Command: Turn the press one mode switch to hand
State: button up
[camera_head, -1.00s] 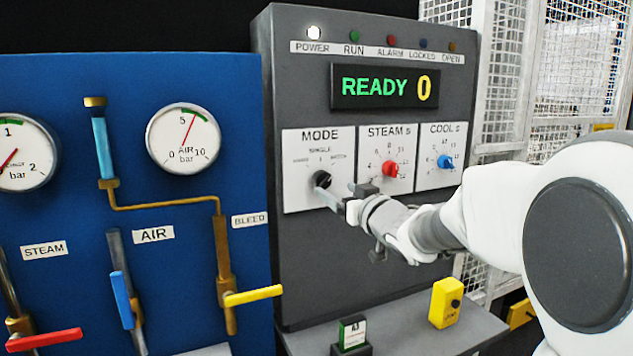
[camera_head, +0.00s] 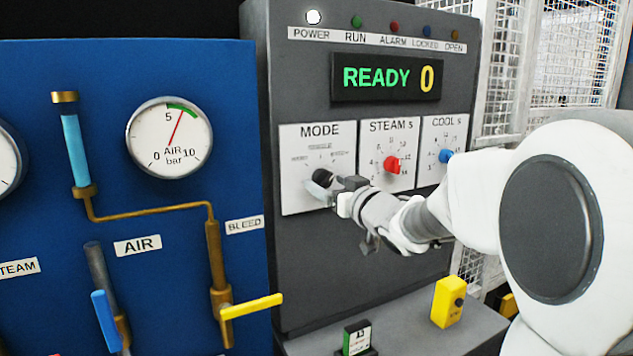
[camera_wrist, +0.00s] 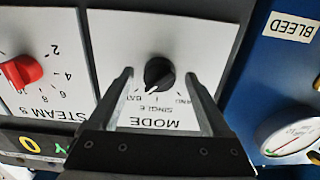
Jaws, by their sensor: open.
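The mode switch (camera_head: 322,178) is a black knob on the white MODE plate (camera_head: 300,150) of the grey press panel. In the wrist view the knob (camera_wrist: 158,73) shows between and beyond the two fingers of my gripper (camera_wrist: 158,82), upside down; its white pointer mark slants toward the SINGLE label. My gripper (camera_head: 335,192) is open, with a finger on each side of the knob in the wrist picture. I cannot tell whether either finger touches it. In the head view the gripper partly hides the knob and the plate's lower right.
The red STEAM knob (camera_head: 392,165) and blue COOL knob (camera_head: 446,156) sit to the right. The display (camera_head: 388,78) reads READY 0. A blue panel (camera_head: 60,220) with a yellow bleed lever (camera_head: 252,306) stands left. A yellow box (camera_head: 447,302) sits on the ledge below.

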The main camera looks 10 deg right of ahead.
jog(key=shift+w, duration=0.1)
dwell(0.3)
grip_shut()
